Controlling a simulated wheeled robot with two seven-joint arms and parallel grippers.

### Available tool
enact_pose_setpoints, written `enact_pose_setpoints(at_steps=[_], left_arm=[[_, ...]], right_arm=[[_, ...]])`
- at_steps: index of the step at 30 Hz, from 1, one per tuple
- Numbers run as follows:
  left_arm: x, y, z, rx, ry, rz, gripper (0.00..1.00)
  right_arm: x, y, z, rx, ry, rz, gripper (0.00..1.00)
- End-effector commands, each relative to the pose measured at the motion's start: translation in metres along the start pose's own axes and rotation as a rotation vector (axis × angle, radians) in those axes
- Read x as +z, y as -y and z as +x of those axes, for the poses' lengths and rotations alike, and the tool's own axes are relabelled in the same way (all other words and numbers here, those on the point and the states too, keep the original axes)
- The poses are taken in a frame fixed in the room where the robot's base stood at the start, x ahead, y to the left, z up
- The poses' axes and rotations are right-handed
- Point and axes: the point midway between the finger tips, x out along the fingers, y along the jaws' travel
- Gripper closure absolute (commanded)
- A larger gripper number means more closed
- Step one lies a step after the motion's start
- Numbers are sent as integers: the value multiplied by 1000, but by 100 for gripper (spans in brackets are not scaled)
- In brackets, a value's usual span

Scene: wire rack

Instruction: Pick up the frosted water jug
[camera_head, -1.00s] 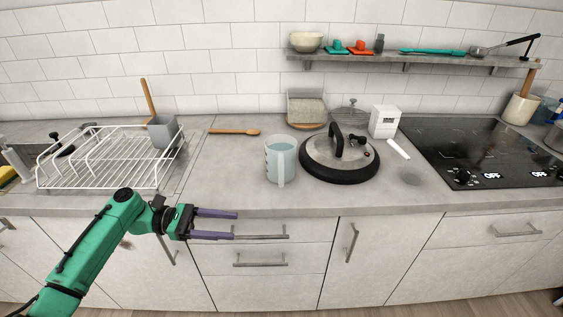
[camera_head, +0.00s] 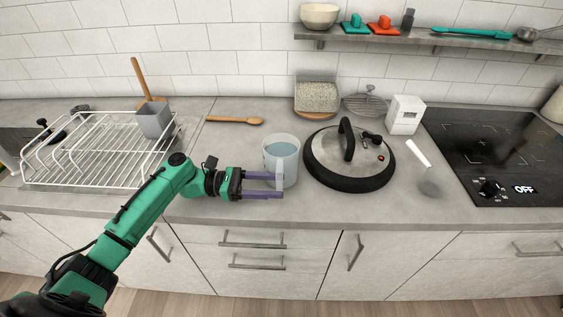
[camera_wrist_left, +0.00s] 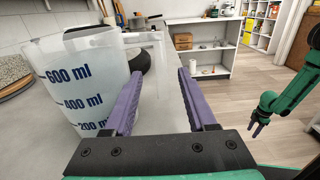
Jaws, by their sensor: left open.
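The frosted water jug (camera_head: 281,153) stands upright on the counter, with pale blue water in it and its handle facing the front edge. Its blue volume marks show at the left of the left wrist view (camera_wrist_left: 85,80). My left gripper (camera_head: 283,186) is open at the jug's handle, one purple finger near the jug wall and the other nearer the counter edge. In the left wrist view the pale handle (camera_wrist_left: 158,50) shows between the fingers; contact cannot be told. My right gripper (camera_wrist_left: 257,130) is small at the right of that view, away from the jug; its opening is unclear.
A black-rimmed lidded pan (camera_head: 349,158) stands close to the jug's right. A white wire dish rack (camera_head: 95,160) is at the left, with a grey cup (camera_head: 154,120) at its edge. A wooden spoon (camera_head: 235,120) lies behind. The counter's front edge (camera_head: 330,215) runs below the gripper.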

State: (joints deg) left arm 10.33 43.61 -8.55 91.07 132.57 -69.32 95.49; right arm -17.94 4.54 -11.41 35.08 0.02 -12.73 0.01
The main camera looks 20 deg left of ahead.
Motion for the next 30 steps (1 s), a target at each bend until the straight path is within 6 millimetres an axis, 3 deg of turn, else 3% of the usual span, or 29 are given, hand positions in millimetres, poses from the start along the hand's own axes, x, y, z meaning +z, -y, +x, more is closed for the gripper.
enact_pose_setpoints(at_steps=[7, 14, 15, 19, 30], left_arm=[[-1, 4, 44, -2, 1, 1, 43], [-5, 3, 51, 0, -1, 0, 43], [-5, 3, 51, 0, -1, 0, 47], [-5, 3, 50, 0, -1, 0, 97], [-5, 3, 50, 0, -1, 0, 100]], right_arm=[[-20, -4, -22, 5, -32, -1, 50], [-18, -4, -21, 5, -28, -1, 50], [-18, -4, -21, 5, -28, -1, 50], [-17, -4, -21, 5, -25, -1, 50], [-15, -3, -21, 4, -22, -2, 50]])
